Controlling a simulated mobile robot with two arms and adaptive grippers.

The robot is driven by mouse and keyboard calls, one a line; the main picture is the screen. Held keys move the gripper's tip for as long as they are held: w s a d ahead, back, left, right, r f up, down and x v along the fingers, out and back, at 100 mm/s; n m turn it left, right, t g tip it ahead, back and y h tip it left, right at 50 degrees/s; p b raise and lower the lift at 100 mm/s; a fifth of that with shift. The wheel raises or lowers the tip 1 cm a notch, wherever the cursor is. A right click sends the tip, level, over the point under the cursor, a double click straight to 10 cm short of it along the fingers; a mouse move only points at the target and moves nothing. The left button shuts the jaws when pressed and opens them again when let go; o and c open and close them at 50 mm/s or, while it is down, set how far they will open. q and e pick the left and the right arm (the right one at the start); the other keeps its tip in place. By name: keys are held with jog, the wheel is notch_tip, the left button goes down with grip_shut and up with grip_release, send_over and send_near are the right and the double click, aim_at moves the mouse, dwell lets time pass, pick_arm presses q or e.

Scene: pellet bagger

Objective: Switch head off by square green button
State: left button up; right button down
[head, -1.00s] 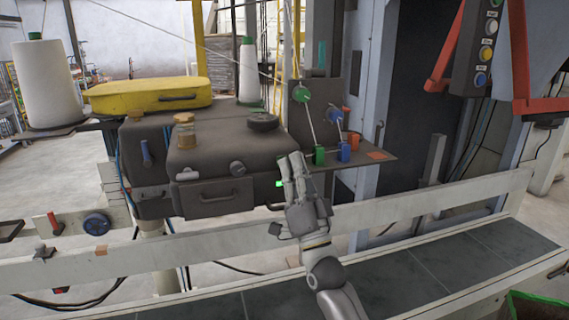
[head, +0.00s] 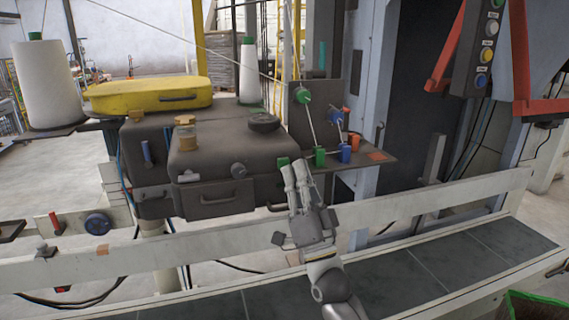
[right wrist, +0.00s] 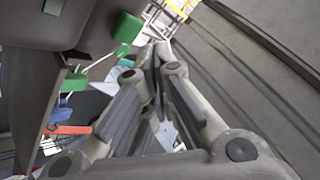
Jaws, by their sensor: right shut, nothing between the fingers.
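The square green button (head: 283,161) sits on the right side of the dark sewing head (head: 235,160). In the right wrist view, a green block that looks like this button (right wrist: 128,27) stands out from the dark housing, up and left of the fingertips. My right gripper (head: 296,165) is shut and empty, its fingertips just below and right of the button in the head view. Fingers and button look slightly apart; contact cannot be told for sure. In the right wrist view my right gripper (right wrist: 155,50) points away from the camera. My left gripper is not in view.
A small plate with a green block (head: 319,157), a blue block (head: 344,153) and thread guides lies right of the fingers. A pale rail (head: 440,200) and the dark conveyor (head: 400,275) run below. A control box (head: 487,45) hangs at upper right.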

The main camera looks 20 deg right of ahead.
jog(key=s+p, duration=0.1)
jog(key=s, duration=0.4)
jog(key=shift+s+d+p, duration=0.1)
jog(key=shift+s+p, duration=0.1)
jog(key=shift+p, duration=0.15)
dwell(1.0)
